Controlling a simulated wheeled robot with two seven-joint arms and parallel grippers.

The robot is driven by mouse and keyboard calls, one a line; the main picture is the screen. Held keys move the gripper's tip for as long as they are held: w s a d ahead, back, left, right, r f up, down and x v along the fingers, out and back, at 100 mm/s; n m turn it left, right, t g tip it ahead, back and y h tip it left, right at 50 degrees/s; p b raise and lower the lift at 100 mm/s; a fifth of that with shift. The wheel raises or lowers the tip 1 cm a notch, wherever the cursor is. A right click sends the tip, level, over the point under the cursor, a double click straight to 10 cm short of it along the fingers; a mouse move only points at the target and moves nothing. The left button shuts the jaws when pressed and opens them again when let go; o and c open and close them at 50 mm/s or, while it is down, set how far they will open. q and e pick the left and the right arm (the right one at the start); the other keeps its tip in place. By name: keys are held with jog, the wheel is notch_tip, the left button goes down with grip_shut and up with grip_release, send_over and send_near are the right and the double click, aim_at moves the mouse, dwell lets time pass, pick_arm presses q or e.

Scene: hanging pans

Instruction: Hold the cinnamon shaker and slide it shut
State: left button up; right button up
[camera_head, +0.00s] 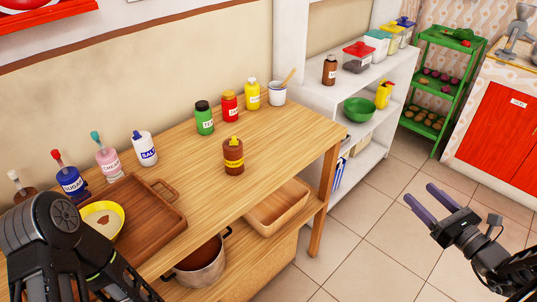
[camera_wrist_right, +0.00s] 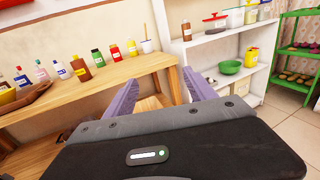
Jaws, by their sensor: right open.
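A brown shaker (camera_head: 233,160) with a yellow label and a yellow top, which appears to be the cinnamon shaker, stands upright on the wooden table; its label is too small to read surely. The brown shaker (camera_wrist_right: 82,70) also shows at the left in the right wrist view. I cannot tell whether its top is open or shut. My right gripper (camera_head: 420,195) is open and empty, over the floor to the right of the table, well apart from the shaker. Its fingers (camera_wrist_right: 160,78) show spread in the wrist view. My left arm covers the lower left corner; its gripper is out of view.
Green (camera_head: 204,118), red (camera_head: 230,106) and yellow (camera_head: 252,94) bottles and a white cup (camera_head: 277,94) stand behind the shaker. A wooden tray (camera_head: 165,218) with a yellow bowl (camera_head: 117,209) is at left. White shelves (camera_head: 345,100) stand right of the table. Table right of the shaker is clear.

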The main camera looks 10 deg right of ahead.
jog(key=a+f+n+g+y, duration=0.1)
jog(key=a+f, duration=0.2)
jog(key=a+f+n+g+y, duration=0.1)
jog(key=a+f+g, duration=0.1)
jog(key=a+f, duration=0.1)
jog(key=a+f+n+g+y, duration=0.1)
jog(key=a+f, duration=0.2)
jog(key=a, duration=0.1)
jog(key=shift+w+a, duration=0.1)
jog(key=shift+a, duration=0.3)
jog(key=c, duration=0.6)
jog(key=shift+o, duration=0.2)
jog(key=s+a+f+n+g+h, duration=0.1)
jog(key=s+a+f+n+g, duration=0.3)
jog(key=s+a+f+n, duration=0.2)
jog(key=s+a+f+n+g+h, duration=0.1)
jog(key=s+a+f+n+g, duration=0.3)
jog(key=a+f+n, duration=0.6)
jog(key=s+a+f+n+g+h, duration=0.2)
jog(key=s+a+f+n+g, duration=0.2)
jog(key=s+a+f+n, duration=0.3)
jog(key=s+a+n, duration=0.1)
jog(key=a+n, duration=0.4)
jog(key=shift+s+f+g, duration=0.3)
jog(key=shift+f, duration=0.1)
jog(key=shift+a, duration=0.1)
